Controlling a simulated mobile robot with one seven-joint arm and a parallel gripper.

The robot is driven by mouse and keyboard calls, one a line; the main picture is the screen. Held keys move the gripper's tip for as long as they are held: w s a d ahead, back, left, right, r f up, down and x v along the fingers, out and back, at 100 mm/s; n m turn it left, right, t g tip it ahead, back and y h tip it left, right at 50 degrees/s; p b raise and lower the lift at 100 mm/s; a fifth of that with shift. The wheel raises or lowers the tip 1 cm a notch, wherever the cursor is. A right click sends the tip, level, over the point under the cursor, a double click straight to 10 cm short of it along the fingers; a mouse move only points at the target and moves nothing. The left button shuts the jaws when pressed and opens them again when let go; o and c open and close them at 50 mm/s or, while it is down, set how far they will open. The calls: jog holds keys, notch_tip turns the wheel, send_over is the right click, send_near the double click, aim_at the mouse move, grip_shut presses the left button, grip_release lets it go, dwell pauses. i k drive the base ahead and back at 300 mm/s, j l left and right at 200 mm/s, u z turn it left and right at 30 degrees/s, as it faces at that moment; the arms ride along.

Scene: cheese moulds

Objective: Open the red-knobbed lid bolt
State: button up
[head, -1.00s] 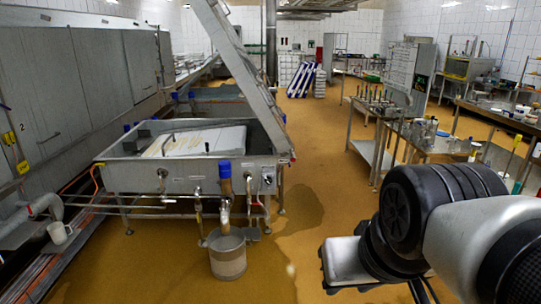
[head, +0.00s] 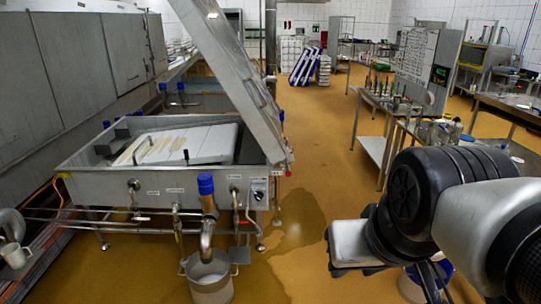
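A steel vat (head: 102,185) stands on legs at the left centre in the head view. Its long steel lid (head: 238,80) is tilted up steeply, with its lower end at the vat's right side. A small reddish spot (head: 289,163) shows at that lower end; it is too small to tell whether it is the bolt's red knob. No bolt can be made out clearly. My arm is at the right, apart from the vat, and its fingers are not visible.
A grey bucket (head: 209,279) stands on the floor under the vat's blue-topped outlet pipe (head: 206,190). Steel tables (head: 375,147) with tools line the right. A blue and white bucket (head: 412,286) is partly hidden by my arm. The wet brown floor (head: 322,190) between is open.

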aim_at(289, 174)
jog(key=i+l+u, duration=0.45)
jog(key=i+l, duration=0.2)
jog(key=i, duration=0.15)
jog(key=i+l+u, duration=0.25)
jog(key=i+l, duration=0.15)
jog(key=i+l+u, duration=0.2)
jog(key=l, duration=0.35)
jog(key=i+l+u, duration=0.25)
jog(key=i+l, duration=0.15)
jog(key=l, duration=0.1)
